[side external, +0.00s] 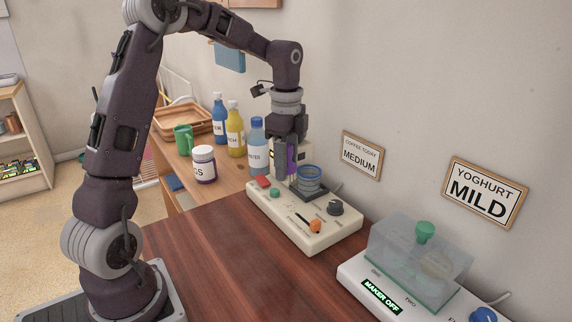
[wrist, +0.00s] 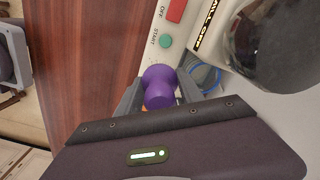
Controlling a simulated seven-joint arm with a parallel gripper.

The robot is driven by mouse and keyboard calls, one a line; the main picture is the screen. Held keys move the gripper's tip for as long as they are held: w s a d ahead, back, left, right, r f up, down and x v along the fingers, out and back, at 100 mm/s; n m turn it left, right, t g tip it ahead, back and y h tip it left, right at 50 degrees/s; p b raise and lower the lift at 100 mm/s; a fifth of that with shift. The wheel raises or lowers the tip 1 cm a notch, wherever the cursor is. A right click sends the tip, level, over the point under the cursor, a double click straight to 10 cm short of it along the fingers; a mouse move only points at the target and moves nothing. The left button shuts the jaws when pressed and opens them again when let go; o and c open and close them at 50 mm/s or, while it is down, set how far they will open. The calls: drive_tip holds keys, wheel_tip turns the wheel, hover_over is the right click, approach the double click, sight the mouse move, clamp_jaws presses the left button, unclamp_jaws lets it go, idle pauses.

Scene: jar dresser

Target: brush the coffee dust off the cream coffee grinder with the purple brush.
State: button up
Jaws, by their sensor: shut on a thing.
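The cream coffee grinder (side external: 300,234) stands on the dark wooden top against the wall. It has a red button, a green start button, an orange slider and a dark knob, and a blue-rimmed cup sits on it at the back. In the wrist view its panel (wrist: 153,62) shows the red and green buttons. My gripper (side external: 287,172) points down over the grinder's back left part. It is shut on the purple brush (wrist: 159,86), whose rounded handle shows between the fingers; a purple strip of it (side external: 292,158) shows in the side view. The bristles and any coffee dust cannot be made out.
A yoghurt maker (side external: 419,262) with a clear cover stands to the right. A labelled jar (side external: 204,165), a green mug (side external: 183,139) and several bottles, including a yellow one (side external: 235,135), stand on the lighter top behind. The dark wooden top (side external: 230,270) is clear in front.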

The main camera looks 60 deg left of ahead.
sight(294, 210)
drive_tip(key=shift+f, duration=3.75)
drive_tip(key=shift+d+f, duration=0.2)
drive_tip(key=shift+d, duration=0.05)
clamp_jaws()
drive_tip(key=shift+d+f, duration=0.1)
drive_tip(key=shift+d, duration=1.45)
drive_tip(key=shift+a, duration=1.85)
drive_tip(key=shift+d, duration=1.9)
drive_tip(key=shift+a, duration=1.95)
drive_tip(key=shift+d, duration=1.95)
drive_tip(key=shift+a, duration=1.85)
drive_tip(key=shift+d, duration=1.8)
drive_tip(key=shift+a, duration=1.75)
drive_tip(key=shift+d, duration=1.8)
wheel_tip(294, 210, up, 8)
